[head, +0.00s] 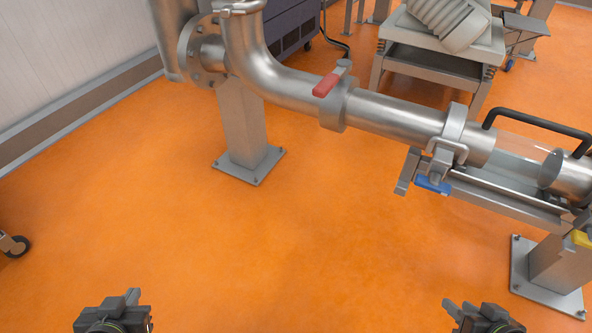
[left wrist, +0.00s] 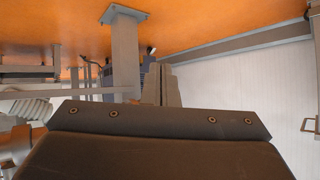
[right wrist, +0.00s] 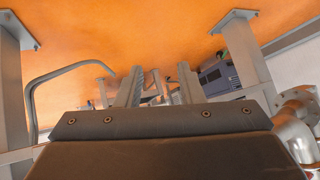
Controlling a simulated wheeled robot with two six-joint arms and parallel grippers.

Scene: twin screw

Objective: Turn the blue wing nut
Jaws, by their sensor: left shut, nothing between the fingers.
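The blue wing nut (head: 433,186) sits under the metal clamp (head: 447,150) on the steel pipe, right of centre in the head view. Nothing touches it. My left gripper (head: 126,299) is at the bottom left of the head view, far from the nut. Its fingers are together and empty in the left wrist view (left wrist: 165,88). My right gripper (head: 462,307) is at the bottom right, below and apart from the nut. Its fingers stand apart with nothing between them in the right wrist view (right wrist: 162,88). I cannot make out the blue nut in either wrist view.
The pipe (head: 400,114) crosses from upper left to right, with a red handle (head: 326,85) and a yellow part (head: 580,239). A black curved handle (head: 540,120) and a support post (head: 560,262) stand at the right. The orange floor between my grippers is clear.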

